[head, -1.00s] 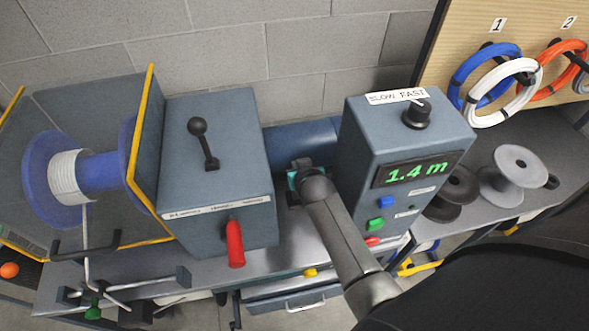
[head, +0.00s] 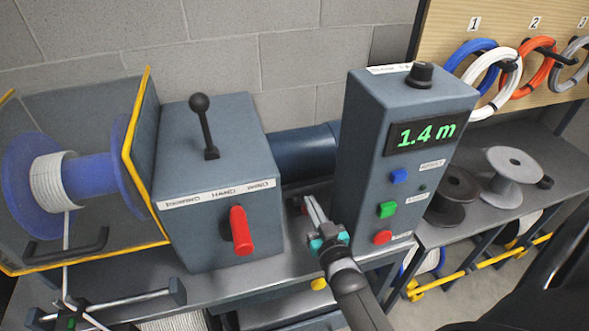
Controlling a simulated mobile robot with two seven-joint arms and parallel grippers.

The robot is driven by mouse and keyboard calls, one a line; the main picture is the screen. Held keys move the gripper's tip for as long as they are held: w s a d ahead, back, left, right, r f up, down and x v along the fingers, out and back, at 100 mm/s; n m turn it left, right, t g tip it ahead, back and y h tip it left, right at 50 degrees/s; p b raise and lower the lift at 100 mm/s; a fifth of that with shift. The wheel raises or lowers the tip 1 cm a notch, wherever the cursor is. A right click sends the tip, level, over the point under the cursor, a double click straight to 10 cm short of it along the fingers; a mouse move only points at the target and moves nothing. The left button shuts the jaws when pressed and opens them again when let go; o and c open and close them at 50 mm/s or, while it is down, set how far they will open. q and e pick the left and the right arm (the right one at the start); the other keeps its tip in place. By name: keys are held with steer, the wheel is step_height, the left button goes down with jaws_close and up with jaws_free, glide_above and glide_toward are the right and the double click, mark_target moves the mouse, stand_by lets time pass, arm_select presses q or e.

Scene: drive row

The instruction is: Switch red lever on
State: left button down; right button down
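The red lever (head: 240,231) is on the front face of a blue-grey box (head: 222,138), under a white label strip. Its red grip hangs down from a dark pivot. My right gripper (head: 311,203) is to the right of the lever and apart from it, in the space between the box and the display cabinet. Its grey fingers point up and away from me, with teal parts at their base. The fingers look close together, but I cannot tell if they are shut. I see nothing held in them. My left gripper is not in view.
The display cabinet (head: 361,185) reads 1.4 m and has blue, green and red buttons close to my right gripper. A black-knobbed lever (head: 202,125) stands upright on the box. A blue spool (head: 92,172) with white cable is at left.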

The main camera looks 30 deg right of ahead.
steer(key=shift+s+a+f+t+b, duration=0.1)
steer(key=shift+s+f+t+b, duration=0.05)
steer(key=shift+s+f+b, duration=0.35)
steer(key=shift+s+a+f+t+b, duration=0.15)
steer(key=shift+s+f+b, duration=0.15)
steer(key=shift+f+b, duration=0.25)
steer(key=shift+f, duration=0.2)
step_height(320, 180, up, 5)
steer(key=w+p, duration=0.1)
steer(key=p, duration=0.3)
steer(key=f+v, duration=0.1)
steer(key=v, duration=0.9)
steer(key=shift+f, duration=0.15)
steer(key=shift+d, duration=0.1)
